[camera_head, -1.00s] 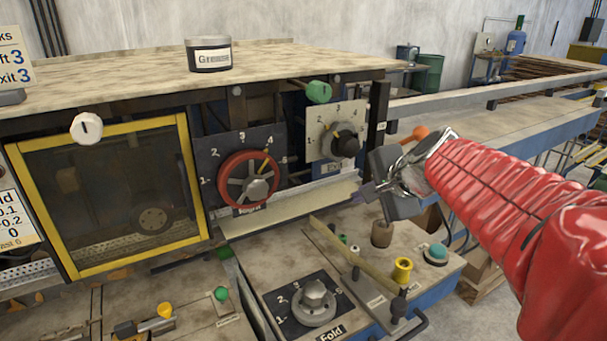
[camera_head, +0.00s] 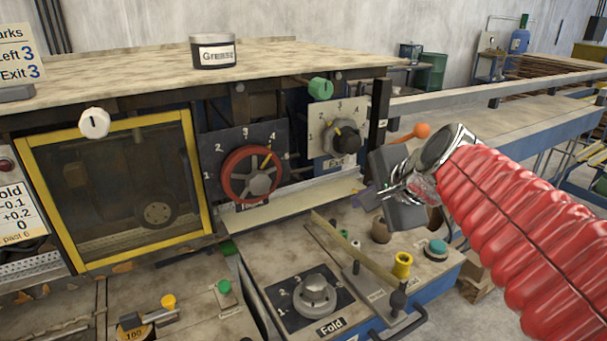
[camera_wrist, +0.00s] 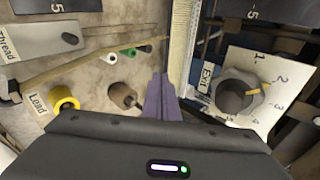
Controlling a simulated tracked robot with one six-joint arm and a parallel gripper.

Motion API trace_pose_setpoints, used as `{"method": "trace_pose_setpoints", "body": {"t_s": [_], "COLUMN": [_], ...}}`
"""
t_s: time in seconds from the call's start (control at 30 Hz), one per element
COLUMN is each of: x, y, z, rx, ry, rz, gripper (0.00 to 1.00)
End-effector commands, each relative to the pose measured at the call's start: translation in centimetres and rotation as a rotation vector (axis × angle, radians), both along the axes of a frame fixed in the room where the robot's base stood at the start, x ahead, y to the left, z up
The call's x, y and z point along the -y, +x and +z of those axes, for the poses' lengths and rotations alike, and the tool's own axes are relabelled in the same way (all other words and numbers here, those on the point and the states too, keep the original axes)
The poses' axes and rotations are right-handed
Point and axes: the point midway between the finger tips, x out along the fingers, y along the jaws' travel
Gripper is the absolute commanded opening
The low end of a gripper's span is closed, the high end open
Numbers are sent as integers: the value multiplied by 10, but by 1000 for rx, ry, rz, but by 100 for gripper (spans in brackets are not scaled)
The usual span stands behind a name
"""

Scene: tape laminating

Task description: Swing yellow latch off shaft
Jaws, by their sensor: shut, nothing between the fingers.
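A yellow-topped knob (camera_head: 168,301) stands at the lower left beside a roll marked 100 (camera_head: 134,333), partly cut off by the picture's edge. It may be the latch; its link to a shaft is not clear. My gripper (camera_head: 362,200) is far to its right, above the right part of the bench and in front of the Exit dial (camera_head: 346,138). Its purple fingers (camera_wrist: 160,98) are together and empty in the wrist view. A yellow cylinder (camera_head: 403,265) stands on the bench below my gripper; in the wrist view it is by the Load label (camera_wrist: 63,101).
A red handwheel (camera_head: 252,173) and a yellow-framed window (camera_head: 205,190) are on the machine front. An orange ball handle (camera_head: 422,130) is behind my wrist.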

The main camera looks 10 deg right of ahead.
Motion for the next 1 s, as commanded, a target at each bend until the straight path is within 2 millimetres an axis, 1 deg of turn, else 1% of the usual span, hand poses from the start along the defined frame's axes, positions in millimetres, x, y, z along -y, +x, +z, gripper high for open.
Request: {"method": "trace_pose_setpoints", "body": {"t_s": [0.03,0.2,0.4,0.57,1.0], "x": [-3,-11,-18,-19,-19], "y": [-6,-23,-37,-41,-41], "z": [6,22,37,40,39], "rx": [3,2,1,-1,-1], "ry": [-2,-1,-1,0,0], "rz": [2,1,1,0,0], "gripper": [0,0,0,0,0]}}
